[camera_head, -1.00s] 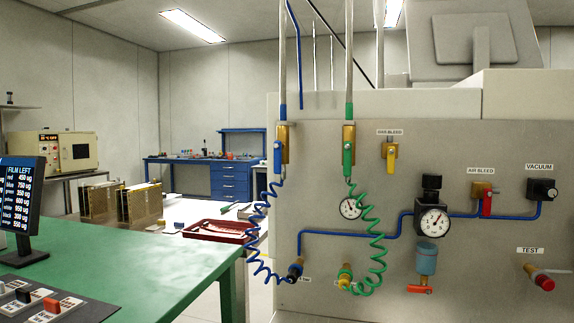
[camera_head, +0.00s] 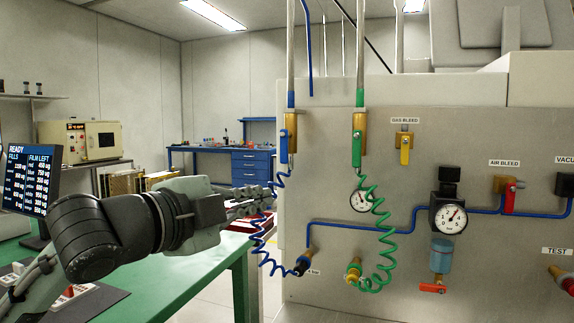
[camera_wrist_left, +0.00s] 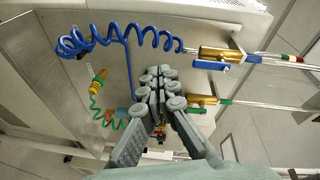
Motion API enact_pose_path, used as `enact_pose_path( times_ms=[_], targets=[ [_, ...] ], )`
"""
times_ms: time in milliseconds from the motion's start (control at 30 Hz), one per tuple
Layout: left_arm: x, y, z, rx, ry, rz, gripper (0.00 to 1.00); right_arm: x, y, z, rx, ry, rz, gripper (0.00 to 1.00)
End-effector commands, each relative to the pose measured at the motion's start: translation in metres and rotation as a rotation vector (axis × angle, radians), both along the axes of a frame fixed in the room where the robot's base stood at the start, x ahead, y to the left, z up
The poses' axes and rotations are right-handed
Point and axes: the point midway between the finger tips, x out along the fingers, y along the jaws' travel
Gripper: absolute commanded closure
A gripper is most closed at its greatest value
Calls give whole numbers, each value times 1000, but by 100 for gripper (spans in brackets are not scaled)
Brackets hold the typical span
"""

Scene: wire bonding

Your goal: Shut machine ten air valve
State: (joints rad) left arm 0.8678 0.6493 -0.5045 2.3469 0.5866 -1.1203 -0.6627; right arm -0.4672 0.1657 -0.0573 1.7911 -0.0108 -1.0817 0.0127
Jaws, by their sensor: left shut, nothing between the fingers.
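A brass valve (camera_head: 291,121) with a blue lever (camera_head: 284,147) sits on the blue-marked pipe at the left of the grey machine panel. The lever points down, in line with the pipe. In the left wrist view the blue lever (camera_wrist_left: 210,65) lies along its brass body (camera_wrist_left: 222,53). My left gripper (camera_head: 268,196) is shut and empty, below and left of that lever in the head view and apart from it. In the left wrist view its fingertips (camera_wrist_left: 161,75) are together. A coiled blue hose (camera_head: 264,225) hangs below the valve, close to the fingers. My right gripper is not seen.
A green-lever valve (camera_head: 357,147) stands just right, with a coiled green hose (camera_head: 386,240). A yellow gas bleed lever (camera_head: 405,152), a red air bleed lever (camera_head: 508,201) and a gauge (camera_head: 450,219) are farther right. A green table (camera_head: 185,272) lies under my left arm.

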Motion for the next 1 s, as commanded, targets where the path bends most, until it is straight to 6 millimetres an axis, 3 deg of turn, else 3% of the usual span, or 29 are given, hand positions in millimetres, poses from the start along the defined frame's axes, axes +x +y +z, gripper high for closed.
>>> enact_pose_path(
  times_ms=[33,100,200,367,767,1000],
  targets=[
    [-14,-5,20,49,-63,-26,100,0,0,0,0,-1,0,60],
    [-29,-12,38,104,-125,-54,100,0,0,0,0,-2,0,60],
    [-45,-18,53,161,-186,-82,100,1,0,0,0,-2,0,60],
    [-56,-22,61,202,-225,-99,100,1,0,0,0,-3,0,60],
    [-54,-24,62,201,-226,-101,100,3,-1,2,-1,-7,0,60],
    [-28,-45,63,197,-225,-103,100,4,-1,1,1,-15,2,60]
  ],
)
